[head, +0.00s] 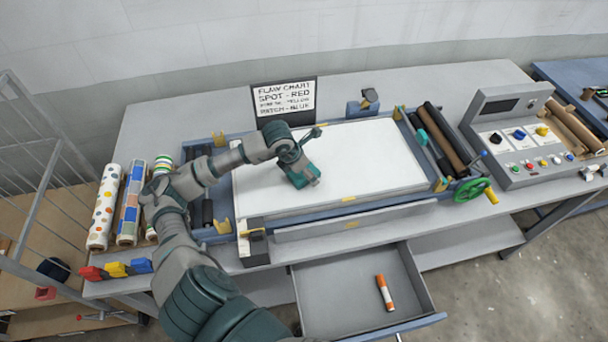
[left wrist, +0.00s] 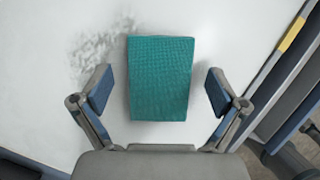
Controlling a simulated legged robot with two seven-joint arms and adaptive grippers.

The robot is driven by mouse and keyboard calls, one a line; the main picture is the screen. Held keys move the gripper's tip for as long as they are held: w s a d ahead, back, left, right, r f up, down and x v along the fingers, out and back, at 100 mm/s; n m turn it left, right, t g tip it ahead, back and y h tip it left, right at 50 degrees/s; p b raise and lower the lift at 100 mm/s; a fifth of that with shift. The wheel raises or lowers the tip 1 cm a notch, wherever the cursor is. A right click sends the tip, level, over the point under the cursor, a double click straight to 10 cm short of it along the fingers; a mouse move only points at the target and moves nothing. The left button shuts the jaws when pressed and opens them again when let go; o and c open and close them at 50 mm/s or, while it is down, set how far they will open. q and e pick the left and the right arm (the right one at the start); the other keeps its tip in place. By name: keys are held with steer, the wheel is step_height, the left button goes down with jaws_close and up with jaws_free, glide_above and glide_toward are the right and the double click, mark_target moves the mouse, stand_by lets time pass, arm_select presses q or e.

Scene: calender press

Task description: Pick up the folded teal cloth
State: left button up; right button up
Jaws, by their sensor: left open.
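The folded teal cloth (left wrist: 160,80) lies flat on the white sheet (left wrist: 235,40) in the left wrist view. It is a thick rectangular pad with a woven texture. My left gripper (left wrist: 159,91) is open, with one finger on each side of the cloth and a gap between each finger and its edge. In the head view my left gripper (head: 301,174) is over the middle of the white press bed, and it largely hides the cloth. My right gripper is not in view.
A grey smudge (left wrist: 100,48) marks the sheet beside the cloth. Dark rollers (head: 440,140), a green handwheel (head: 472,190) and a control panel (head: 515,140) are at the right. An open drawer (head: 335,305) holds an orange tube (head: 384,293).

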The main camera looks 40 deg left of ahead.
arm_select(q)
steer(key=c, duration=1.2)
